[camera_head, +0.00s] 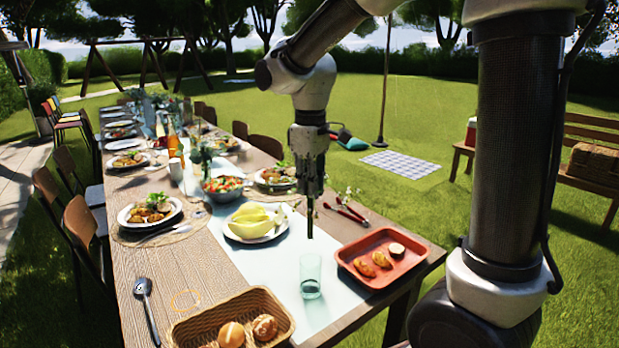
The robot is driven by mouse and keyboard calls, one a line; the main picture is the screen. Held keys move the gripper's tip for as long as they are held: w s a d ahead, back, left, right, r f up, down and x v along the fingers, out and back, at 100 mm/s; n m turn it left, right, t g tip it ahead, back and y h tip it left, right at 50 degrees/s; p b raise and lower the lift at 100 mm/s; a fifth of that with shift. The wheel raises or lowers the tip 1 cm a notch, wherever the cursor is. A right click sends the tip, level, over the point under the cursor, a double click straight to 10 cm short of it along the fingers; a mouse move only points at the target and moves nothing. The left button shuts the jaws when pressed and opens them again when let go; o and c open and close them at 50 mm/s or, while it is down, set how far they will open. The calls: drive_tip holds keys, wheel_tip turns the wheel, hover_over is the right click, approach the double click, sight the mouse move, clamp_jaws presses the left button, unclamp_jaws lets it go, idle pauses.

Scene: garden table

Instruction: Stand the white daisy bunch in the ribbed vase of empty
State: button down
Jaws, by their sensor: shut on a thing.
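My gripper (310,192) points down over the near part of the table, with its fingers narrow and close together. It is shut on the white daisy bunch (346,193). Small white blooms show to the right of the fingers, and a dark, thin stem bundle hangs straight down below them. Most of the bunch is hidden behind the gripper. A clear blue-green glass vessel (310,276), seemingly the ribbed vase, stands upright and looks empty. Its ribs are hard to make out. The stem ends appear above its rim in the picture, apart from it.
A red tray (401,279) with food is right of the vessel. A bread basket (191,334) is at front left. A plate of yellow fruit (230,232) and a salad bowl (239,197) stand behind. The pale runner (262,270) is clear around the vessel.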

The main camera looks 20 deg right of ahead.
sight(310, 236)
drive_tip(key=shift+f, duration=6.25)
drive_tip(key=c, duration=1.5)
unclamp_jaws()
wheel_tip(310, 236, up, 12)
